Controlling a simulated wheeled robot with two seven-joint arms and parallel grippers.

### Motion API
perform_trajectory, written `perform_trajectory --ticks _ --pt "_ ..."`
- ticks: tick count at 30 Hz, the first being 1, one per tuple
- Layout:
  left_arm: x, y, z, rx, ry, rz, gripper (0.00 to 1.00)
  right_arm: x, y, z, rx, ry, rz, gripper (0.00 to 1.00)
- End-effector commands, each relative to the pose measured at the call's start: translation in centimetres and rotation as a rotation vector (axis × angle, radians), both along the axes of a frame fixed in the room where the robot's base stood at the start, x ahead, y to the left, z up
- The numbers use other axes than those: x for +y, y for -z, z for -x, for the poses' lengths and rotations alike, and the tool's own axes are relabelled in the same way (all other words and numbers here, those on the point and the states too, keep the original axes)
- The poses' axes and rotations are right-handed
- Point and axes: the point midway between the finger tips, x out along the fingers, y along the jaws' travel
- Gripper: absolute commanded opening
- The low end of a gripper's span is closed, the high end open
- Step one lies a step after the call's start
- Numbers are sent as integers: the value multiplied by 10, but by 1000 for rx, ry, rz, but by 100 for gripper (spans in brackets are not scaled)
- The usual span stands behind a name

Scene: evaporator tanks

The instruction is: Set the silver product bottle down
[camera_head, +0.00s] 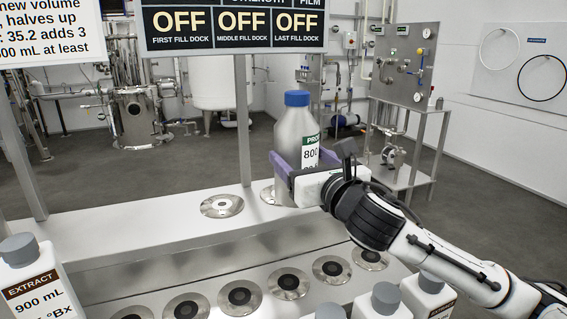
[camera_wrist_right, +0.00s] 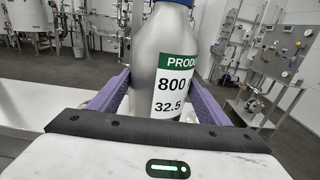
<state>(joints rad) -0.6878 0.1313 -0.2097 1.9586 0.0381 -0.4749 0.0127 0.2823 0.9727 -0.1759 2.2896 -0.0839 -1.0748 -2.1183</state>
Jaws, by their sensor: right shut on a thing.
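The silver product bottle (camera_head: 294,128) has a blue cap and a green-and-white label reading 800. It is upright over the raised white shelf (camera_head: 150,222) in the head view. My right gripper (camera_head: 297,168) is shut around its body, with purple fingers on both sides. The bottle also fills the middle of the right wrist view (camera_wrist_right: 168,60), between the fingers. A round metal dock (camera_head: 268,195) shows partly behind the bottle's base. The gripper hides the base, so I cannot tell whether it touches the shelf. My left gripper is not in view.
An empty dock (camera_head: 222,206) lies left of the bottle on the shelf. Several docks with dark centres line the lower step (camera_head: 240,296). An extract bottle (camera_head: 28,280) stands at the front left; other grey-capped bottles (camera_head: 385,298) stand at the front right. A sign (camera_head: 235,27) hangs above.

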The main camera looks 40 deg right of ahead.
Motion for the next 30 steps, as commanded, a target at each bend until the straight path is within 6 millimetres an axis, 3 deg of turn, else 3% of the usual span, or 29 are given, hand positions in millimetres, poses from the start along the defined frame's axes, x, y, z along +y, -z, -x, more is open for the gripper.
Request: perform_trajectory --ticks 6,12,17,24,30 --pt "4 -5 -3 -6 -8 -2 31 -13 -2 -57 -2 0 -6 46" --pt "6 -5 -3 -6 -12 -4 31 -20 -1 -87 -1 -1 -2 46" --pt "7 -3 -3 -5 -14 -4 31 -21 6 -92 1 -3 -1 46" --pt "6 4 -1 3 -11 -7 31 -21 36 -91 1 -2 -2 46" --pt "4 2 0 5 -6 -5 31 -21 35 -91 -1 -1 1 46"
